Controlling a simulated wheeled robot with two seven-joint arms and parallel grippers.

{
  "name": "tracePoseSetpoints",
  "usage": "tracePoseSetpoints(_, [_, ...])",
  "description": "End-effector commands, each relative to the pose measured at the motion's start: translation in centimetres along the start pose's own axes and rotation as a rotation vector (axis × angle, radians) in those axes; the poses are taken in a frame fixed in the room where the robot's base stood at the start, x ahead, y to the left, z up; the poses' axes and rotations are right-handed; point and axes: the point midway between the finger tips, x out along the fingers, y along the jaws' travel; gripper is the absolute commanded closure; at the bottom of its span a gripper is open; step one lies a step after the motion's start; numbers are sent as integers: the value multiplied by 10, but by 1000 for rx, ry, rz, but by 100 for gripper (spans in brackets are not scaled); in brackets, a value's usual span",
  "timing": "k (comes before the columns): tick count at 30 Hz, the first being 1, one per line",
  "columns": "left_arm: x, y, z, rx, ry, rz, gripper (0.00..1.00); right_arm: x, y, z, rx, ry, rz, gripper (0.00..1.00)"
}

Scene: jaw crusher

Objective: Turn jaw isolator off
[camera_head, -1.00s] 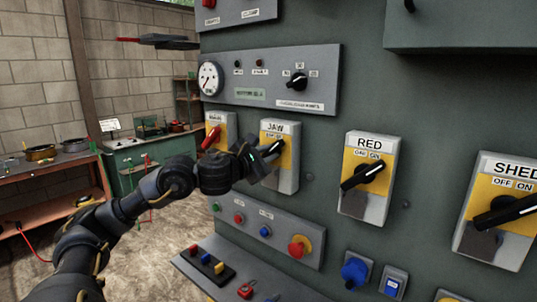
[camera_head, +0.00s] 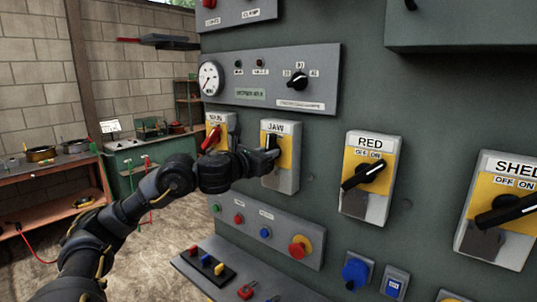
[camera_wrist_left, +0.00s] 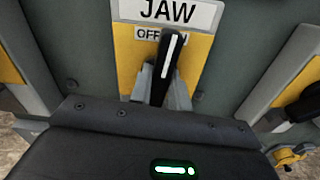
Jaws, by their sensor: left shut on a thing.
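The JAW isolator (camera_head: 283,183) is a grey box with a yellow face on the green panel. Its black handle (camera_wrist_left: 168,60) with a white stripe stands nearly upright, tilted slightly right in the wrist view. The OFF label shows just left of the handle; the ON label is hidden behind it. My left gripper (camera_wrist_left: 160,86) has its fingers on both sides of the handle's lower part and is shut on it. In the head view the left gripper (camera_head: 268,160) covers part of the isolator's face. My right gripper is not in view.
A MAIN-side isolator with a red handle (camera_head: 211,139) is close on the left. The RED isolator (camera_head: 369,178) and SHED isolator (camera_head: 500,211) are to the right. A button panel (camera_head: 265,232) with a red stop knob (camera_head: 300,248) juts out below. A gauge panel (camera_head: 270,80) is above.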

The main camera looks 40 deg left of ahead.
Motion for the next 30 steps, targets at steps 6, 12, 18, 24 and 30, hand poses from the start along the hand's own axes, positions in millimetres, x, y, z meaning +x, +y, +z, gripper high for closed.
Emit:
tracePoseSetpoints(6, [0,1,1,-205,0,1,100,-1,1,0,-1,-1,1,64])
tracePoseSetpoints(12, [0,2,0,-395,0,1,100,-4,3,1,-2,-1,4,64])
tracePoseSetpoints(18, [0,3,0,-576,0,1,100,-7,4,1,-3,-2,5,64])
tracePoseSetpoints(24, [0,3,0,-726,-1,1,100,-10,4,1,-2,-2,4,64])
tracePoseSetpoints(30, [0,3,0,-830,-1,1,100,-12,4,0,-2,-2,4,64])
